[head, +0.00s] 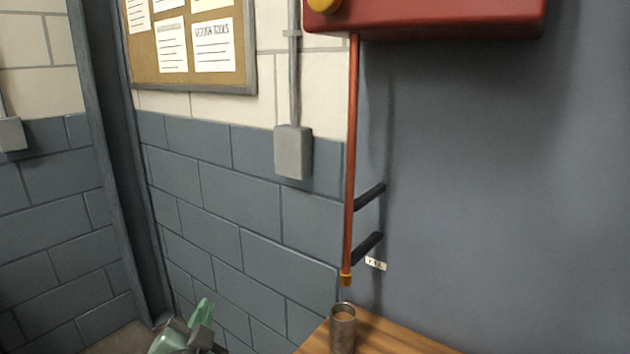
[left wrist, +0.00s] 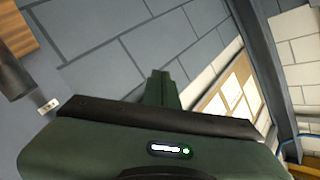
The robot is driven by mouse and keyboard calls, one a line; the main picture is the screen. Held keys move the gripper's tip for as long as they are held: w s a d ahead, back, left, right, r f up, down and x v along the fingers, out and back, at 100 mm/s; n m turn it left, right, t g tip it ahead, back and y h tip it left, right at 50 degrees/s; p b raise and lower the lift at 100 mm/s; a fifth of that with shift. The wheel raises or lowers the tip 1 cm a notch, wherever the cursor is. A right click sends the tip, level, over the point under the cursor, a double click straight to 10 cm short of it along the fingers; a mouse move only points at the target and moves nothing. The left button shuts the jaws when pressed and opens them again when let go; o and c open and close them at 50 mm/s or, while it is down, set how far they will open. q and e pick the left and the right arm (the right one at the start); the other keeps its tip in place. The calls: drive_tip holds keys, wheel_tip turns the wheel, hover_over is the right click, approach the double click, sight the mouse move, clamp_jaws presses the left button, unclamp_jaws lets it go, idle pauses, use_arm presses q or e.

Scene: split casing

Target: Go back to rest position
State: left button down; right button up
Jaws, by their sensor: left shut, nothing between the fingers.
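My left gripper (head: 203,312) shows at the bottom of the head view, left of centre. Its pale green fingers point up and are shut with nothing between them. In the left wrist view the dark green fingers (left wrist: 162,88) stand close together beyond the gripper body, in front of the block wall. The gripper appears apart from the wall and the table. My right gripper is in neither view.
A metal cup (head: 343,328) stands on a wooden table (head: 390,335) at bottom centre. An orange pipe (head: 350,170) hangs above it from a red casing (head: 430,18). Dark pegs (head: 368,245) jut beside the pipe. A grey post (head: 110,150) stands left.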

use_arm(q)
drive_tip(key=s+a+f+n+g, duration=0.1)
drive_tip(key=s+f+n+g, duration=0.35)
drive_tip(key=s+f, duration=0.95)
drive_tip(key=s+d+f+g+h, duration=0.1)
drive_tip(key=s+f+g, duration=0.4)
drive_tip(key=s, duration=0.4)
drive_tip(key=s+f+g+h, duration=0.1)
drive_tip(key=s+f+g, duration=0.3)
drive_tip(key=s+f, duration=0.35)
wheel_tip(320, 180, down, 24)
drive_tip(key=s, duration=0.1)
drive_tip(key=s+a+f+g, duration=0.2)
drive_tip(key=s+a+f, duration=0.1)
drive_tip(key=s+f, duration=1.4)
drive_tip(key=shift+s, duration=0.2)
